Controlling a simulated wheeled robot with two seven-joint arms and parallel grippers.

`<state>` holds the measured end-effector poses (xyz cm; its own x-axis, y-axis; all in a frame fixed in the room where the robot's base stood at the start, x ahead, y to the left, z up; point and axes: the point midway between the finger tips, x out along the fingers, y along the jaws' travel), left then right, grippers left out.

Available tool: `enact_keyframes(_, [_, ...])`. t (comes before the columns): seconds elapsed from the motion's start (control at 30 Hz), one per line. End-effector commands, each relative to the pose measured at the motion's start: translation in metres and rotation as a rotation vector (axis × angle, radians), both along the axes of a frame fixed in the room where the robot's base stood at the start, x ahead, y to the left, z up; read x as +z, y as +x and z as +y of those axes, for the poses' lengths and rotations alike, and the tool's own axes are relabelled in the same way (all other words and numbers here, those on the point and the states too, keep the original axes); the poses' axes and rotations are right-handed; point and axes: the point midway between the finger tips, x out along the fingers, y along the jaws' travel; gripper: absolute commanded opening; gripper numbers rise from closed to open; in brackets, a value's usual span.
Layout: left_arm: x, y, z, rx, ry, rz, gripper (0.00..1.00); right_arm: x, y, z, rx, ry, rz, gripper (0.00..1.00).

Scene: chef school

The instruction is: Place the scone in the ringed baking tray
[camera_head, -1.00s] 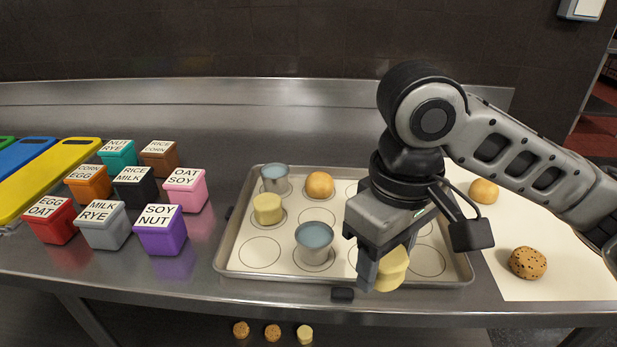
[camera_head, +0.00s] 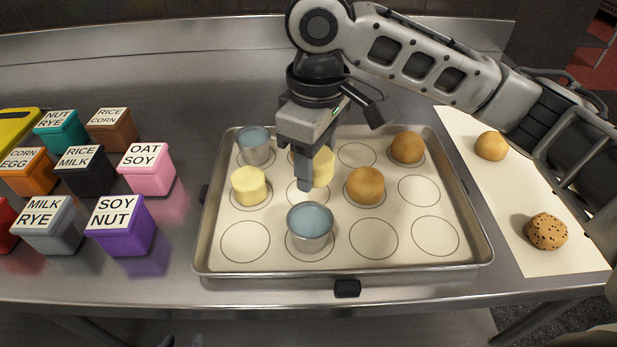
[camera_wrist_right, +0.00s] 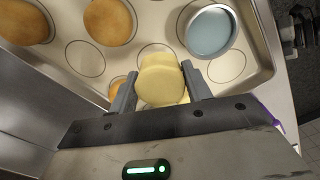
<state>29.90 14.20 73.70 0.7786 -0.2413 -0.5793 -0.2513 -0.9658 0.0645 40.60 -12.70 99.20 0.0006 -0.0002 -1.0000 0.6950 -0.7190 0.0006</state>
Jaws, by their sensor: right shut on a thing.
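My right gripper (camera_head: 312,172) is over the ringed baking tray (camera_head: 484,235), shut on a pale yellow scone (camera_head: 324,166). In the right wrist view the scone (camera_wrist_right: 161,80) sits between both fingers (camera_wrist_right: 160,92). In the head view the near finger partly hides it. It is by a ring in the middle row, between a similar pale scone (camera_head: 248,186) on the left and a brown bun (camera_head: 366,185) on the right. I cannot tell whether the held scone touches the tray. My left gripper is not in view.
Blue-topped metal cups stand at the tray's back left (camera_head: 255,147) and front (camera_head: 310,226). Another bun (camera_head: 407,147) is at the back right. Several front and right rings are empty. Labelled boxes (camera_head: 121,226) stand left; a paper sheet (camera_head: 505,195) with a bun and cookie lies right.

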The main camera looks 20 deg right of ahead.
Motion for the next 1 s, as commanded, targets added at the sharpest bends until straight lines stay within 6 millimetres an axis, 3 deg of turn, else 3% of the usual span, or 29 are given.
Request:
enact_keyframes(0.27, [0.004,0.003,-0.002,0.008,-0.014,-0.010,0.36,-0.018,0.014,0.004,-0.001,0.000,0.001,0.26])
enact_keyframes(0.5, [0.002,0.003,-0.002,0.009,-0.017,-0.010,0.36,-0.050,0.017,0.004,0.000,-0.001,0.001,0.26])
enact_keyframes(0.9, [0.004,0.003,-0.001,0.008,-0.011,-0.007,0.36,-0.055,0.017,0.005,0.000,0.000,0.001,0.26])
enact_keyframes(0.93, [0.002,0.003,-0.001,0.009,-0.010,-0.006,0.36,-0.055,0.017,0.005,0.000,0.000,0.000,0.57])
enact_keyframes(1.0, [0.002,0.003,-0.001,0.007,-0.008,-0.006,0.36,-0.055,0.017,0.005,0.000,0.000,0.000,0.70])
